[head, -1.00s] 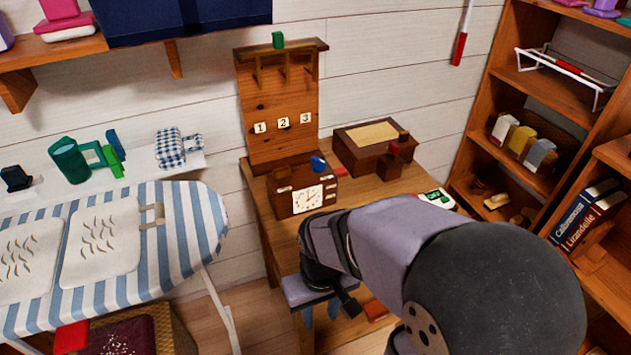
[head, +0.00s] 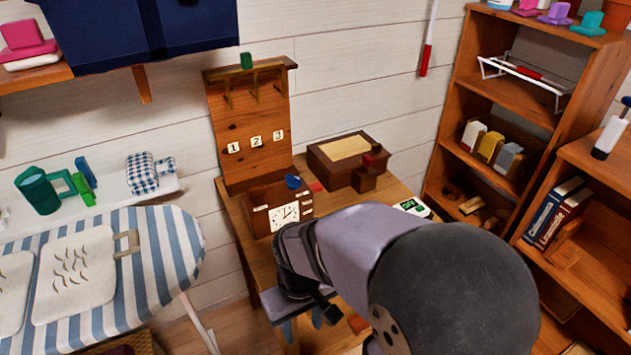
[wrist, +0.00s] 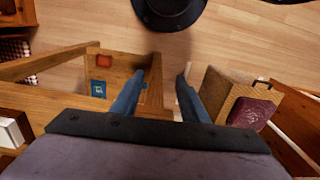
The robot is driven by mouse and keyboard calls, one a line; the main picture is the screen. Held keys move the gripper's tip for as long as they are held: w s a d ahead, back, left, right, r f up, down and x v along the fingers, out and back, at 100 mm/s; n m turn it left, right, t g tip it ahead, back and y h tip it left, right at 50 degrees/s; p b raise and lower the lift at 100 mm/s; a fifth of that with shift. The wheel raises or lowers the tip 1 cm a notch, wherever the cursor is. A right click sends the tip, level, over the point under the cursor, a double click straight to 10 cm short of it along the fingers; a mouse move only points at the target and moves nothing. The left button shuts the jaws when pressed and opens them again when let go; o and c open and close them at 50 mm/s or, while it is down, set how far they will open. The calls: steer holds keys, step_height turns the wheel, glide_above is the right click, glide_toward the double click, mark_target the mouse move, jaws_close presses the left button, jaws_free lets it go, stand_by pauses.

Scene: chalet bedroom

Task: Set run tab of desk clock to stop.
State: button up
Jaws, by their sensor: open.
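The desk clock (head: 262,211) is a brown wooden box with a white dial (head: 286,217) and a blue knob (head: 293,182) on top. It stands on the wooden desk (head: 232,204), in front of the board with numbers 1, 2 and 3. Small pale labels sit on its front, too small to read; I cannot make out the run tab for sure. My gripper (head: 303,325) is in front of and below the clock, near the desk's front edge, apart from the clock. In the wrist view my gripper (wrist: 163,92) is open and empty, its blue fingers pointing down toward the floor.
A brown box (head: 325,159) with a pale top stands behind the clock to the right. A small white device with a green display (head: 412,207) lies at the desk's right. The striped ironing board (head: 180,250) is at the left, shelves (head: 465,130) at the right.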

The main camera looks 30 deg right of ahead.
steer(key=w+d+r+n+p, duration=0.3)
steer(key=w+r+n+p, duration=0.15)
steer(key=w+r, duration=0.45)
steer(key=n+p, duration=1.2)
steer(key=n, duration=0.1)
glide_toward(317, 185)
steer(key=shift+s+a+f+m, duration=0.15)
steer(key=shift+s+a+m, duration=0.15)
steer(key=shift+a, duration=0.1)
steer(key=shift+w+d+f, duration=0.15)
steer(key=shift+w+d, duration=0.15)
steer(key=shift+d, duration=0.1)
steer(key=shift+f+p, duration=1.25)
steer(key=shift+f, duration=2.4)
